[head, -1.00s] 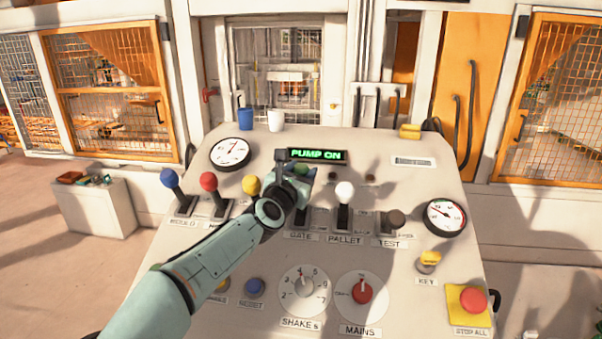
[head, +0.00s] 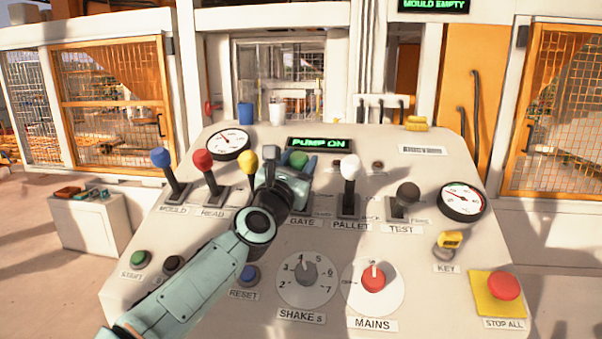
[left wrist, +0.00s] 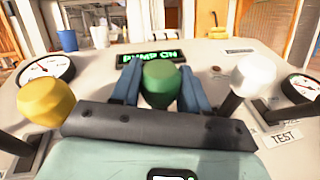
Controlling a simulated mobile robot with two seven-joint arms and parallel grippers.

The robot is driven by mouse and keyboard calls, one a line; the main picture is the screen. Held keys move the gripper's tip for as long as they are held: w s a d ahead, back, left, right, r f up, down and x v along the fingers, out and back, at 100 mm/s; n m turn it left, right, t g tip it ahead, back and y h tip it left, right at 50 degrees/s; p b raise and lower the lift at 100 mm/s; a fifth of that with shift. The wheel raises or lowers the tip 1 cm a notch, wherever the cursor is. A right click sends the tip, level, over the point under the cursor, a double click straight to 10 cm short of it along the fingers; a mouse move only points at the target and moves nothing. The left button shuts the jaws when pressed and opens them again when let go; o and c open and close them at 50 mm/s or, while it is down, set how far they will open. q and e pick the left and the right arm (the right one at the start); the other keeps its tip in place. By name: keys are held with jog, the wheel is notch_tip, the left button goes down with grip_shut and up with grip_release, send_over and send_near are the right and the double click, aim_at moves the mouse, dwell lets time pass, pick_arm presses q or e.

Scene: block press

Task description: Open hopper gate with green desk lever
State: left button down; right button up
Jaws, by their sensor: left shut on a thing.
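The green lever knob (head: 298,159) stands above the GATE label on the sloping desk. It also shows in the left wrist view (left wrist: 161,84), between two blue fingers. My left gripper (head: 301,166) reaches in from the lower left and is shut on the green knob. The lever's shaft and slot are mostly hidden behind my gripper. The lit display (head: 318,143) behind it reads PUMP ON. My right gripper is not in view.
The yellow lever (head: 246,161) stands close left of my gripper and the white lever (head: 350,167) close right. Red, blue and dark levers stand farther out. A red STOP ALL button (head: 504,285) sits at the lower right. Two cups stand at the back edge.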

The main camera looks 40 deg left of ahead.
pick_arm(q)
jog(key=shift+s+d, duration=0.2)
jog(key=c, duration=0.6)
grip_release()
jog(key=shift+s, duration=0.1)
jog(key=shift+s+d+f, duration=0.1)
jog(key=shift+s+f, duration=0.05)
jog(key=shift+s, duration=0.2)
jog(key=b+v, duration=0.3)
jog(key=v, duration=0.9)
jog(key=shift+s+d, duration=0.15)
jog(key=shift+s, duration=0.1)
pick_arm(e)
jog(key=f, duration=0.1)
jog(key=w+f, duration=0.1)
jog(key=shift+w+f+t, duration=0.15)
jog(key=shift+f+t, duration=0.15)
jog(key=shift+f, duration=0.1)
